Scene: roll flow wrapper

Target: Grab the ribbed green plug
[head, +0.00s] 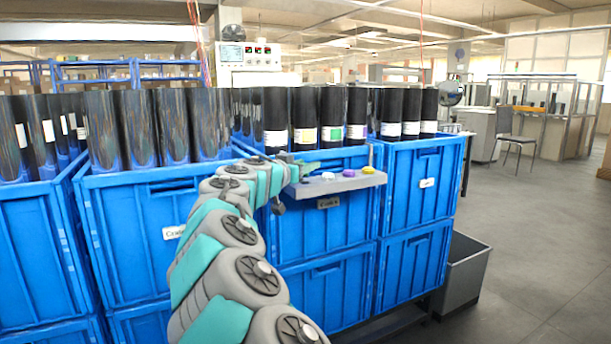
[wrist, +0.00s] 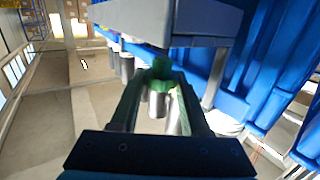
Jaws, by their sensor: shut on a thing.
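The ribbed green plug (wrist: 161,72) is between the two fingers of my gripper (wrist: 159,84) in the wrist view, and the fingers are shut on it. A short metal cylinder shows directly by the plug. In the head view my gripper (head: 304,168) is at the left end of a small grey shelf (head: 338,183). The plug cannot be made out clearly there. Whether the plug still touches the shelf cannot be told.
A white plug (head: 328,176), a purple plug (head: 349,173) and a yellow plug (head: 368,170) stand along the shelf to the right of my gripper. Blue crates (head: 325,232) with dark rolls (head: 332,108) stand close behind. Open floor lies to the right.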

